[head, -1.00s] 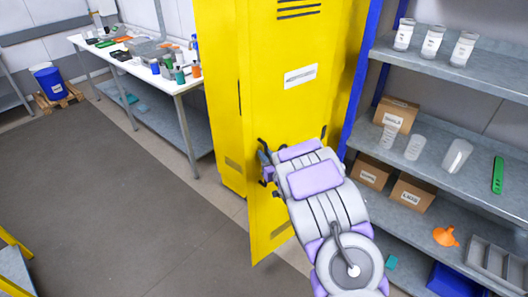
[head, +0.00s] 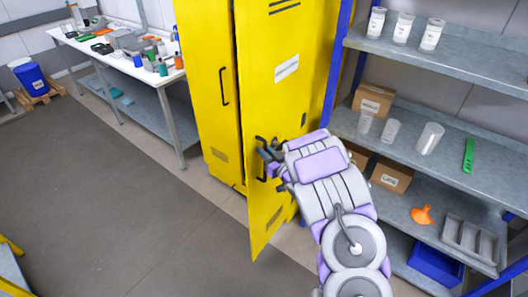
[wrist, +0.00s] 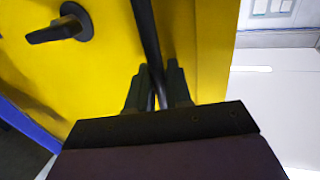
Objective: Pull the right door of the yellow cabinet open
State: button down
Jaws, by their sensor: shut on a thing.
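The yellow cabinet stands upright with its left door (head: 208,110) closed; that door has a black bar handle (head: 223,87). The right door (head: 268,215) is ajar, its free edge standing out toward me past the left door. My gripper (head: 268,157) is at the right door's handle. In the wrist view my gripper (wrist: 158,88) is shut on the black bar handle (wrist: 146,38), which runs between the fingers. A black turn latch (wrist: 62,28) sits on the yellow door beside it. The cabinet's inside is hidden.
A blue-framed shelf rack (head: 440,62) with containers and boxes stands close on the right, beside my arm. A white workbench (head: 150,76) stands behind on the left. The grey floor (head: 120,200) left of the door is clear.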

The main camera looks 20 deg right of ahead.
jog(key=shift+w+d+r, duration=0.1)
jog(key=shift+d+r, duration=0.05)
jog(key=shift+r, duration=0.05)
jog(key=c, duration=1.4)
grip_release()
jog(key=shift+o, duration=0.8)
jog(key=shift+d+f, duration=0.1)
jog(key=shift+d, duration=0.05)
jog(key=p+v, duration=0.1)
jog(key=v, duration=1.6)
jog(key=shift+s, duration=0.2)
jog(key=shift+f, duration=0.2)
